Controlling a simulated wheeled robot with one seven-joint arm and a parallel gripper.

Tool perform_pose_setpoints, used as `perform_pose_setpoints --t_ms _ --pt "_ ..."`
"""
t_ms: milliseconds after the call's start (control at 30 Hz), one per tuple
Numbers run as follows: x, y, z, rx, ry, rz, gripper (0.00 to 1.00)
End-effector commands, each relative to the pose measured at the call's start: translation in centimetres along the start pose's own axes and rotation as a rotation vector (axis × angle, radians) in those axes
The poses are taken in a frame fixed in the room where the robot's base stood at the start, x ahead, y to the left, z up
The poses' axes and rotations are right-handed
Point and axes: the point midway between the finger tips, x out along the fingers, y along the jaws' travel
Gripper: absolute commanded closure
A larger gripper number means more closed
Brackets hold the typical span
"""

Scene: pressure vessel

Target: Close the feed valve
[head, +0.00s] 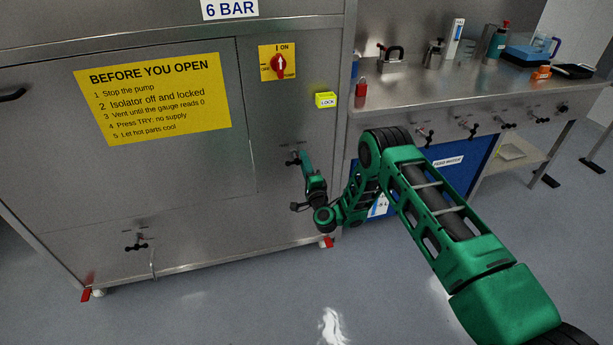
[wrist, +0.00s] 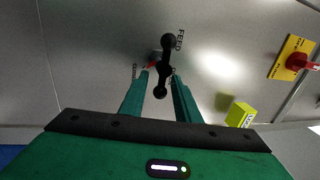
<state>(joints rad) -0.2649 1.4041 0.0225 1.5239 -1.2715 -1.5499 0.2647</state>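The feed valve's black bar handle (wrist: 164,66), with a round knob at each end, is on the steel front panel in the wrist view. The letters FEED are beside its far knob, and smaller lettering beside it is too small to read surely. My gripper (wrist: 160,75) is open, with one green finger on each side of the handle's near half. I cannot tell whether either finger touches it. In the head view my gripper (head: 305,160) is at the panel, and the valve handle (head: 293,161) shows just left of the fingers, partly hidden.
A red rotary switch (head: 281,66) on a yellow plate and a yellow-green LOCK box (head: 326,100) are above my gripper. Another black valve (head: 136,241) is low on the left. A steel bench (head: 440,100) with several valves is at right.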

Motion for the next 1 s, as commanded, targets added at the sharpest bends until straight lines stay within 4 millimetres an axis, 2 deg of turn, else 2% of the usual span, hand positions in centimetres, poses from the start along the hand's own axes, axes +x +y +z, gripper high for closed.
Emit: perform_pose_setpoints --t_ms 600,1000 --pt "-5.0 -0.2 0.3 -0.003 -0.004 -0.003 0.71" --pt "-9.8 0.0 0.1 -0.002 0.000 0.001 0.71"
